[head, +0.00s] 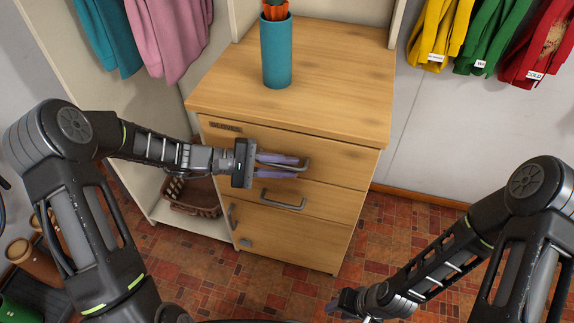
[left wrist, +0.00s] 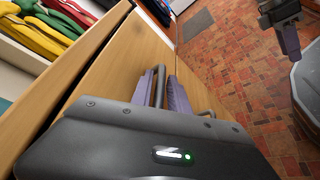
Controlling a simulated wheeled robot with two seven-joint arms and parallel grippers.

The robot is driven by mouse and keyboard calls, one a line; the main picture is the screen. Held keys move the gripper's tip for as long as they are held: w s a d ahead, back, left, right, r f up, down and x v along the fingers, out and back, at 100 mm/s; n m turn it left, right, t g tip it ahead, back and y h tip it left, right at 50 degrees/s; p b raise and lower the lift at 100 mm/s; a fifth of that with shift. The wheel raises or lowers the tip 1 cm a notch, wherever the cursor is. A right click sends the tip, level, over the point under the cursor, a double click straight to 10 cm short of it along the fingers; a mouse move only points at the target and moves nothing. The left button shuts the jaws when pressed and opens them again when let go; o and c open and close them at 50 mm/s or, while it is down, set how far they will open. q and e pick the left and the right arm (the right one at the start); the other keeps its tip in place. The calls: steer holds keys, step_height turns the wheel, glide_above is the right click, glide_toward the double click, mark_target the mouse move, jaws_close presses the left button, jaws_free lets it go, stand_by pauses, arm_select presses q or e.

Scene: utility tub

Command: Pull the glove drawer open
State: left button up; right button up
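A wooden cabinet has a top drawer (head: 330,155) with a small dark label (head: 226,126) too small to read. Its front looks flush with the cabinet. My left gripper (head: 298,167) reaches in from the left at this drawer's grey bar handle (head: 306,163). Its purple fingers lie on either side of the bar, close against it. In the left wrist view the handle (left wrist: 160,84) shows between the fingers of my left gripper (left wrist: 163,78). My right gripper (head: 338,302) is low at the bottom of the head view, away from the cabinet, its fingers mostly hidden.
A second drawer with a bar handle (head: 283,200) and a lower front sit below. A teal vase (head: 277,52) stands on the cabinet top. A wicker basket (head: 190,194) is in the shelf at the left. Tiled floor (head: 400,225) in front and right is clear.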

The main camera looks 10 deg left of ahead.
arm_select(q)
steer(key=shift+d, duration=0.2)
steer(key=shift+c, duration=0.3)
jaws_close()
stand_by(1.0)
